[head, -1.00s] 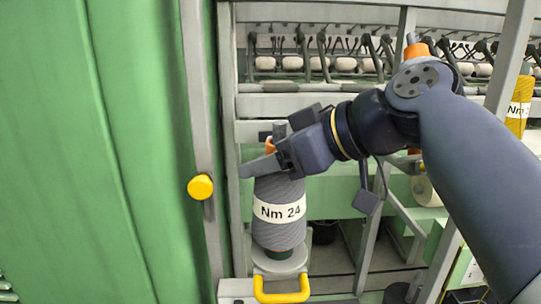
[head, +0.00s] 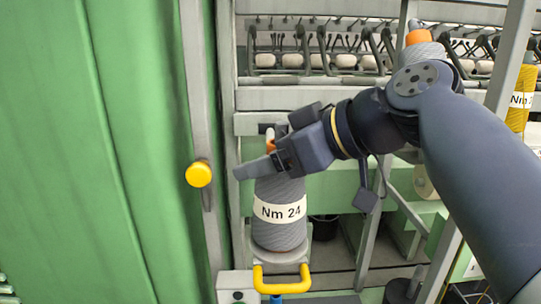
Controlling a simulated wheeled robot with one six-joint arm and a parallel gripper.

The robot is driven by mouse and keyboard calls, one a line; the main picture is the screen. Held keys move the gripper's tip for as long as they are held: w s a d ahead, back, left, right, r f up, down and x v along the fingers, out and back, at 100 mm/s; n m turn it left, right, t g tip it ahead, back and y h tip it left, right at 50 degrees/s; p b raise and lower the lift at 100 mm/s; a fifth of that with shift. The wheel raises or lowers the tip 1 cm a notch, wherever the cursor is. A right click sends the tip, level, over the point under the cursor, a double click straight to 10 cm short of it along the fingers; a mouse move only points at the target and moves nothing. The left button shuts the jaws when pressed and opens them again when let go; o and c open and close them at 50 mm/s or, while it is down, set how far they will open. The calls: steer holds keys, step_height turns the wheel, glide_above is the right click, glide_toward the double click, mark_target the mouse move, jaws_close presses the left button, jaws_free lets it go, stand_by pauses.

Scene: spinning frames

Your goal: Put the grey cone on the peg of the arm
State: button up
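The grey cone (head: 279,230) stands upright left of centre, with a white band reading "Nm 24" and an orange tip (head: 270,145) partly hidden by my gripper. My gripper (head: 262,160) reaches in from the right and is at the cone's top. One finger crosses in front of it; the far finger is mostly hidden, and the grip looks shut on the cone. The cone's lower end is at the round grey plate (head: 262,257) of the arm with the yellow handle (head: 282,281). The peg is hidden, and I cannot tell whether the cone bears on the plate.
A green panel (head: 70,150) fills the left side. A grey post (head: 200,100) with a yellow knob (head: 199,174) stands left of the cone. A yellow cone (head: 521,98) is at the right edge. Another orange-tipped cone (head: 425,51) stands at the back, partly behind my arm.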

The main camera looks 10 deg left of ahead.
steer(key=shift+o, duration=0.4)
steer(key=b+v, duration=0.1)
steer(key=v, duration=0.9)
steer(key=shift+d+r+b, duration=0.15)
steer(key=shift+d+b, duration=0.2)
steer(key=shift+s, duration=0.1)
steer(key=p+x, duration=0.1)
steer(key=x, duration=0.9)
steer(key=shift+a+p, duration=0.25)
steer(key=shift+p, duration=0.15)
steer(key=shift+a, duration=0.15)
steer(key=shift+r+p, duration=0.25)
steer(key=shift+p, duration=0.15)
steer(key=shift+f, duration=0.1)
